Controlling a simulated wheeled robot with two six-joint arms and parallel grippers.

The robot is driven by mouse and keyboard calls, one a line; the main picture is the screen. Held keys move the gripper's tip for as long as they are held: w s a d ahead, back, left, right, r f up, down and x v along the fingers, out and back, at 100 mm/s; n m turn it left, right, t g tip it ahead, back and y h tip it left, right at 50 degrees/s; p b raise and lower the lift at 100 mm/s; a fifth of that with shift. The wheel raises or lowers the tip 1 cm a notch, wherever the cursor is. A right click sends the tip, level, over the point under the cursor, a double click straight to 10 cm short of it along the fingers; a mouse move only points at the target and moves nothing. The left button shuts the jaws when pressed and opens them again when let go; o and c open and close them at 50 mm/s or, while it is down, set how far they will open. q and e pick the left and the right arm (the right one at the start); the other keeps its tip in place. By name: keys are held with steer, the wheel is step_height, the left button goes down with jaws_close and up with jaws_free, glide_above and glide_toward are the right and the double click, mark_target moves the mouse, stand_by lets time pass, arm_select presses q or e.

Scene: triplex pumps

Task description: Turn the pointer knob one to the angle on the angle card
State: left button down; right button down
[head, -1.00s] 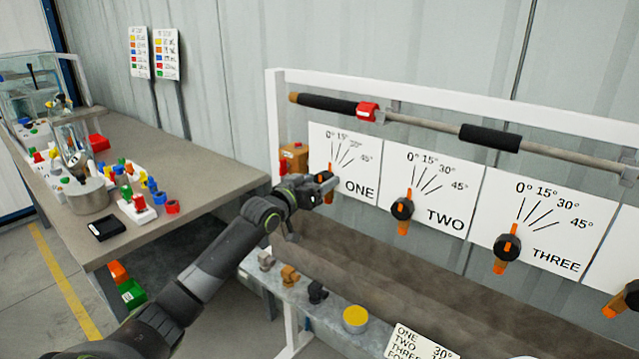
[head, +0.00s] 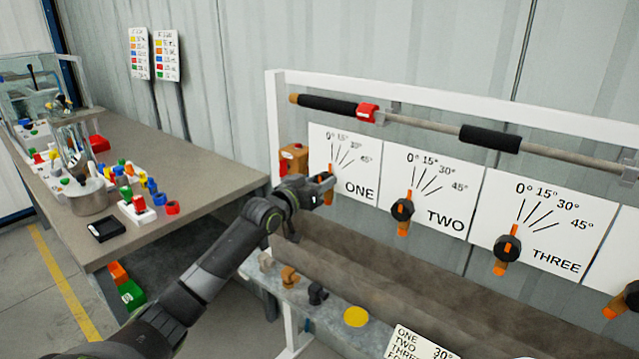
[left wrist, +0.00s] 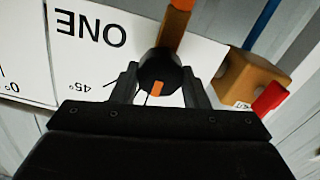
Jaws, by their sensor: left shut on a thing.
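Pointer knob one (head: 331,171) is on the white panel marked ONE (head: 362,187), under its 0° to 45° scale. Its orange pointer stands near upright, close to the 0° line. My left gripper (head: 325,182) is at this knob and hides its hub in the head view. In the left wrist view the two fingers of the gripper (left wrist: 158,84) are shut on the black hub of knob one (left wrist: 158,70), one on each side. The angle card (head: 418,343) lies at the bottom edge, partly cut off; 30° reads on its top line. My right gripper is out of view.
Knobs two (head: 402,209) and three (head: 507,248) sit to the right on the same rack. A rail with black sleeves (head: 490,138) runs above. An orange-brown block (head: 294,157) is just left of panel ONE. A workbench (head: 205,170) with small parts stands left.

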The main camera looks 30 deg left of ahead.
arm_select(q)
steer(key=m+b, duration=0.3)
steer(key=m, duration=0.2)
steer(key=shift+d+m, duration=0.1)
steer(key=shift+m, duration=0.2)
stand_by(0.4)
steer(key=c, duration=1.2)
jaws_free()
steer(key=o, duration=0.4)
